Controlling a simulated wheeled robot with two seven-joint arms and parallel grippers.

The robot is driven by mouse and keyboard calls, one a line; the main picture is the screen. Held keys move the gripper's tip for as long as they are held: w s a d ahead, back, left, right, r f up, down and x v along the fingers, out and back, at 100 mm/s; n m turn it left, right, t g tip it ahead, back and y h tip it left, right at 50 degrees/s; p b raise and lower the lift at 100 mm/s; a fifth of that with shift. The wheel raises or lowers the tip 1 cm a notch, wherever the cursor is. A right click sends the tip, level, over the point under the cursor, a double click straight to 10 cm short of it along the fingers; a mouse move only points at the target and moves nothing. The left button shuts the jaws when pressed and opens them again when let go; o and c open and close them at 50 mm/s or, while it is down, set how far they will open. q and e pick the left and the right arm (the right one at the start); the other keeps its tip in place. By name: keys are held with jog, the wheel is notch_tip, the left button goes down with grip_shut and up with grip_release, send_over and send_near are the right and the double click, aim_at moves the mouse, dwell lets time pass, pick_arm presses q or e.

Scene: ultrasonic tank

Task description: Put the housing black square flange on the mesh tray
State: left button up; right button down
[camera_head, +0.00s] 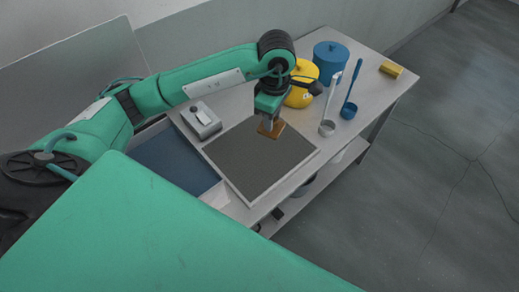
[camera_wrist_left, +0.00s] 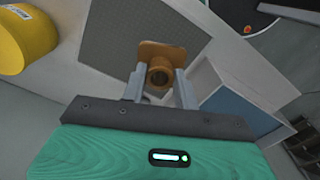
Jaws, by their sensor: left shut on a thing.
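The square-flange housing looks orange-brown, not black, with a flat square plate and a round boss with a dark bore. My left gripper (camera_head: 268,121) is shut on the housing (camera_head: 271,130), and in the left wrist view the two fingers (camera_wrist_left: 160,88) grip the boss of the housing (camera_wrist_left: 158,52) from both sides. The mesh tray (camera_head: 255,170) is a dark grey mesh square with a pale rim. The housing appears over the tray's far part; whether it touches the mesh is hard to tell. The mesh tray (camera_wrist_left: 105,35) lies beyond it in the wrist view. My right gripper is out of view.
A small grey device (camera_head: 201,119) and a blue-floored basin (camera_head: 178,160) are left of the tray.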

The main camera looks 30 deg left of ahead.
pick_arm(q)
jog(key=n, duration=0.2)
jog(key=w+n, duration=0.1)
jog(key=n, duration=0.2)
jog(key=n+b, duration=0.1)
jog(key=n, duration=0.1)
jog(key=shift+w+a+r, duration=0.1)
jog(key=shift+w+a, duration=0.15)
jog(key=shift+w, duration=0.15)
jog(key=n, duration=0.3)
jog(key=w+n, duration=0.1)
jog(key=n, duration=0.1)
jog(key=shift+a+r+n+b, duration=0.15)
jog(key=shift+a+n+b, duration=0.05)
jog(key=shift+n+b, duration=0.2)
jog(key=shift+w+n, duration=0.15)
jog(key=shift+n, duration=0.25)
jog(key=p, duration=0.4)
send_near(271, 159)
notch_tip(271, 159, down, 4)
jog(key=shift+w+f+p, duration=0.1)
jog(key=shift+p, duration=0.5)
jog(key=shift+f, duration=0.25)
